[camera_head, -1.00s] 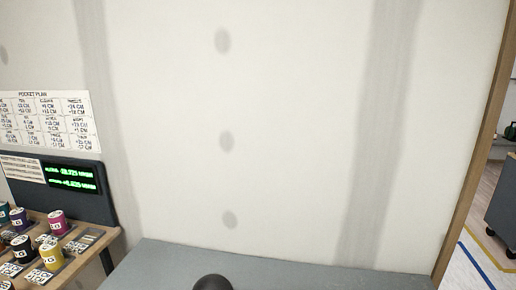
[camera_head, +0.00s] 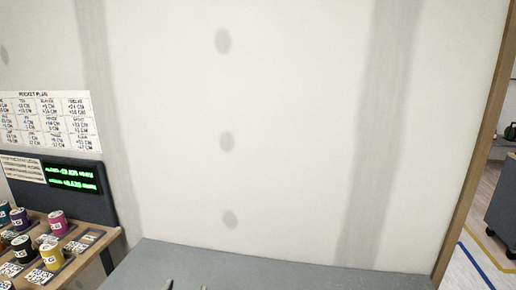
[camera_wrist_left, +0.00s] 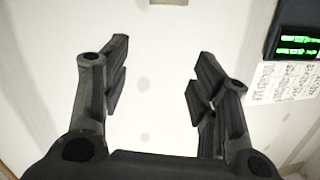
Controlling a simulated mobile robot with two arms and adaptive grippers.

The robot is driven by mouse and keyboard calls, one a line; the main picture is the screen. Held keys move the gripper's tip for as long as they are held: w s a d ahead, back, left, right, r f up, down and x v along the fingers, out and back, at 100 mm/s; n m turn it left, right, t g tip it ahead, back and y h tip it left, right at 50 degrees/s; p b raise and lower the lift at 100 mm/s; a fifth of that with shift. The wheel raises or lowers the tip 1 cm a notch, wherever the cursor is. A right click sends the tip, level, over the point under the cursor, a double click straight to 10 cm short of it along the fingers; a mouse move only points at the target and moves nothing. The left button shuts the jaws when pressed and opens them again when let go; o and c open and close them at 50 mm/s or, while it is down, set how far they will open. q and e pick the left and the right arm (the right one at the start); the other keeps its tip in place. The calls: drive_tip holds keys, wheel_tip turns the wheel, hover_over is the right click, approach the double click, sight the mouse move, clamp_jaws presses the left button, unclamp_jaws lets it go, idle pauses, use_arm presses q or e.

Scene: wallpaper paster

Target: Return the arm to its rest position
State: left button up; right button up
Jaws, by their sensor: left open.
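My left gripper (camera_wrist_left: 157,80) is open in the left wrist view, with its two dark fingers wide apart and nothing between them. It faces the pale wall (camera_wrist_left: 150,115). In the head view only small grey tips, likely of my left gripper, show at the bottom edge; the rest of that arm is out of view. My right gripper is in neither view.
The pale wall (camera_head: 290,130) has grey bands and spots. A grey surface (camera_head: 270,270) lies below it. At left, a wooden rack (camera_head: 95,243) holds several coloured spools beside a green-lit display (camera_head: 72,177). A wooden post (camera_head: 480,140) stands at right.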

use_arm(q)
drive_tip(key=s+a+f+n+g+y, duration=0.1)
drive_tip(key=s+a+f+g, duration=0.15)
drive_tip(key=s+f, duration=0.3)
drive_tip(key=s+a+f+g, duration=0.2)
drive_tip(key=s+f+g, duration=0.2)
drive_tip(key=f, duration=0.2)
drive_tip(key=s+f+g+h, duration=0.1)
drive_tip(key=s+f+g, duration=0.25)
drive_tip(key=s, duration=0.35)
drive_tip(key=s+f+g, duration=0.3)
drive_tip(key=s+f, duration=0.1)
drive_tip(key=s, duration=0.4)
wheel_tip(320, 180, down, 26)
drive_tip(key=s+m+g, duration=0.1)
drive_tip(key=s+a+f+g, duration=0.1)
drive_tip(key=s+a+f, duration=0.2)
drive_tip(key=s+f, duration=1.3)
drive_tip(key=shift+s+g, duration=0.3)
drive_tip(key=shift+s, duration=0.15)
